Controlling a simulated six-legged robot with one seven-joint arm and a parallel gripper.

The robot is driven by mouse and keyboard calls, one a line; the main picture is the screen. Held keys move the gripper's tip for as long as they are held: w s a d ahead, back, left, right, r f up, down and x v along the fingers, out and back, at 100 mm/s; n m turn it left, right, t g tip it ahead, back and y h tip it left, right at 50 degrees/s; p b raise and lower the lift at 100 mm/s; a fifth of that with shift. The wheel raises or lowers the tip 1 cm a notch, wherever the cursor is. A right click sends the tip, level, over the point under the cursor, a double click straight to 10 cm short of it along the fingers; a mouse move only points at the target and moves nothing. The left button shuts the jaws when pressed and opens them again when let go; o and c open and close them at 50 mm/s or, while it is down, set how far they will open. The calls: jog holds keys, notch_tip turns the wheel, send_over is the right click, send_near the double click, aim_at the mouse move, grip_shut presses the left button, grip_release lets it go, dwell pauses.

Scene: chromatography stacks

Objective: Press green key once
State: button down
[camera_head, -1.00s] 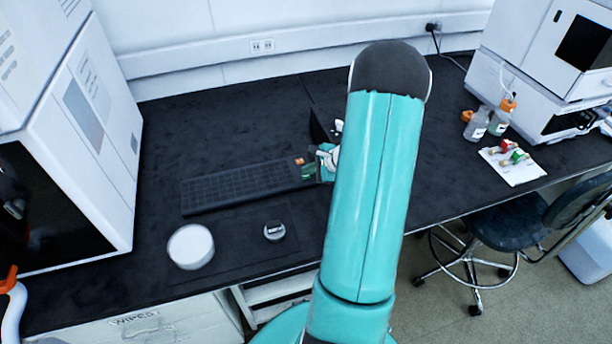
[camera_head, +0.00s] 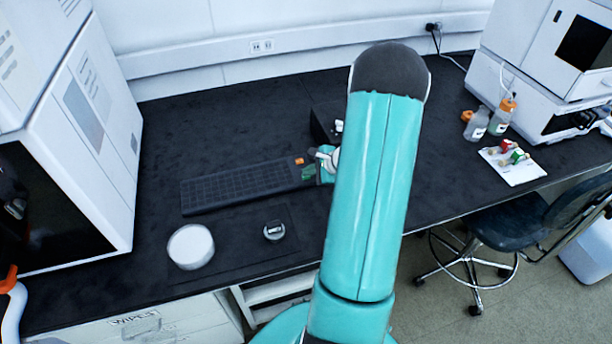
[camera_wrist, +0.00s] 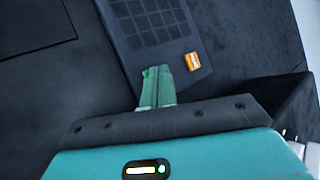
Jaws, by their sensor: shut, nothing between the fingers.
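A dark keyboard (camera_head: 235,187) lies on the black bench. At its right end are an orange key (camera_head: 299,161) and a green key (camera_head: 307,173). In the wrist view, the orange key (camera_wrist: 193,61) is clear to the right of my gripper (camera_wrist: 157,72). A bright green sliver (camera_wrist: 147,72), apparently the green key, shows beside the fingertips; the rest is hidden behind them. My gripper is shut and empty, its tips over or at the green key. I cannot tell whether they touch it. In the head view, my arm partly hides the gripper.
A dark box (camera_head: 324,122) stands just behind the keyboard's right end, close to my gripper. A white round container (camera_head: 191,247) and a small round item (camera_head: 274,231) are in front. Bottles (camera_head: 502,116) and a white tray (camera_head: 520,172) stand at right.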

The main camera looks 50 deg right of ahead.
aim_at(310, 178)
dwell(0.4)
jog(key=shift+r, duration=0.75)
jog(key=shift+r, duration=2.5)
